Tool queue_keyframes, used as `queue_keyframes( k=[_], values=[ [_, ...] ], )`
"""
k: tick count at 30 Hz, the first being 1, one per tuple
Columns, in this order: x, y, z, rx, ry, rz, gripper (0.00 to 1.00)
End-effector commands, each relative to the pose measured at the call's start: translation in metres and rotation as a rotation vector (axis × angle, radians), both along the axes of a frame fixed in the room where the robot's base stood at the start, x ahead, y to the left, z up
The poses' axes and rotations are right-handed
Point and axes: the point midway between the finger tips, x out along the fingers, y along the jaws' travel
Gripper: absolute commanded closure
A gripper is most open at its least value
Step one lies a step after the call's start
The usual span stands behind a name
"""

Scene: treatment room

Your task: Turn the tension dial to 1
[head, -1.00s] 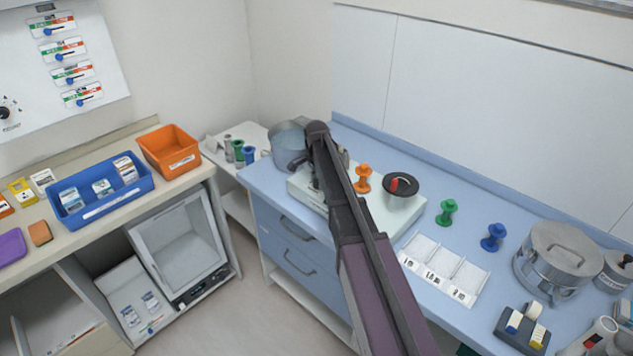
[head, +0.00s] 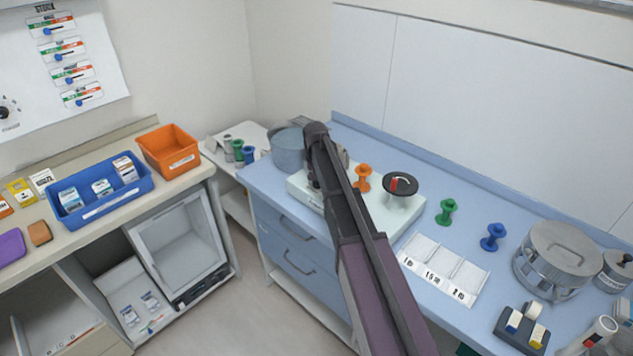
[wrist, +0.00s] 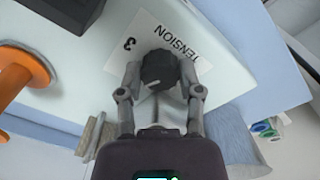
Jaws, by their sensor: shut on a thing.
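The tension dial (wrist: 157,68) is a dark round knob with a pale pointer mark, set on a white label (wrist: 188,37) reading TENSION. A "3" shows on the label to the left of the dial; other numbers are hidden or out of view. My gripper (wrist: 158,82) is shut on the dial, one finger on each side, in the wrist view. The dial belongs to a pale mint device (head: 385,220) on the blue counter. In the head view my arm hides the dial and the fingers.
An orange spool (head: 363,178) and a black disc with a red mark (head: 400,184) stand on the device. A grey pot (head: 288,150) is behind my wrist. Green (head: 447,212) and blue (head: 492,238) spools and a steel pot (head: 556,262) are to the right.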

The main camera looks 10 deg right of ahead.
Motion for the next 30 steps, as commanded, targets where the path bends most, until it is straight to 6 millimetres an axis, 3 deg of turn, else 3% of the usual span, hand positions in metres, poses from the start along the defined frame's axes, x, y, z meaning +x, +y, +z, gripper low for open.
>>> queue_keyframes(
  k=[21,30],
  values=[
    [-0.0042,-0.0006,-0.0006,0.002,0.007,0.667,1.00],
    [-0.0041,-0.0005,-0.0006,0.004,0.007,0.850,1.00]
  ],
)
